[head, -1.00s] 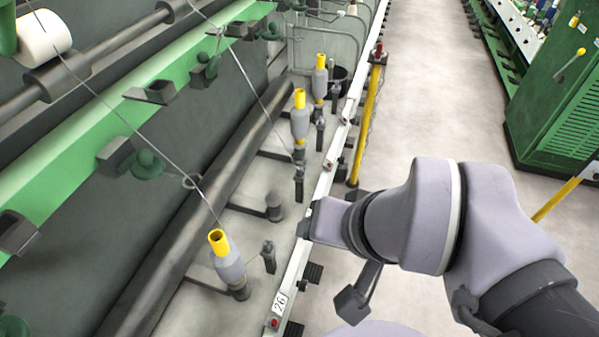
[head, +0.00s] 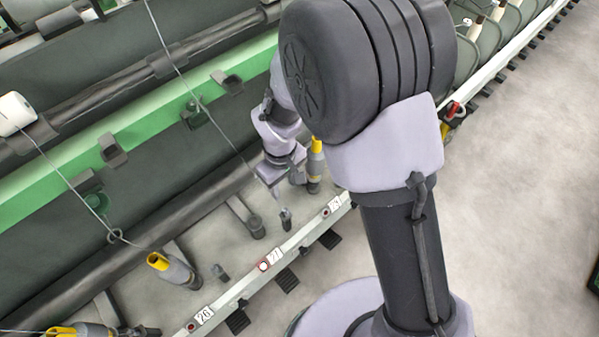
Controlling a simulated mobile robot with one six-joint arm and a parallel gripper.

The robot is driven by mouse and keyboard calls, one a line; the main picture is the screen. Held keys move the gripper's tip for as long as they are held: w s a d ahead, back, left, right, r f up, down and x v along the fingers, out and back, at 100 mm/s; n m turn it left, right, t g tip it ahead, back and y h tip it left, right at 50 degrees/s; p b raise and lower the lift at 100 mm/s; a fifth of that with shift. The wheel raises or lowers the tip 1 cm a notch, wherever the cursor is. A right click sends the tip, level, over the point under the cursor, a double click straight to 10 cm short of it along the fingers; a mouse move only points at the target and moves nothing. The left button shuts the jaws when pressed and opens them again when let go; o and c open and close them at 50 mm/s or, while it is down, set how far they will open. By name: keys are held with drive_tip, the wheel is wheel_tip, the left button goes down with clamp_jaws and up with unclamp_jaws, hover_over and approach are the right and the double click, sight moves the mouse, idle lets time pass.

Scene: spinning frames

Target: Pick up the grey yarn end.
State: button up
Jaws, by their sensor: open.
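A thin grey yarn (head: 172,62) runs down from the top of the head view, past the green rail, toward my gripper (head: 283,176). Its lower part passes beside or behind the gripper, and I cannot make out a loose end. My gripper is open, small in the picture, and low over the spindle row, just left of a yellow-topped bobbin with grey yarn (head: 315,168). My own arm hides part of that area. I cannot tell whether the jaws touch the yarn.
A second yarn runs from a white roll (head: 15,113) through a wire loop toward another yellow-topped bobbin (head: 174,268). The green rail (head: 140,130) and a dark roller lie behind.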

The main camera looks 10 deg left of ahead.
drive_tip(key=b, duration=0.3)
hover_over(285, 209)
drive_tip(key=f, duration=0.9)
drive_tip(key=shift+s+f, duration=0.3)
drive_tip(key=shift+f, duration=0.05)
drive_tip(key=f, duration=0.2)
drive_tip(key=f+b, duration=0.1)
drive_tip(key=f, duration=0.1)
drive_tip(key=f+b, duration=0.1)
drive_tip(key=f, duration=0.1)
drive_tip(key=shift+w, duration=0.25)
drive_tip(key=shift+r, duration=0.2)
clamp_jaws()
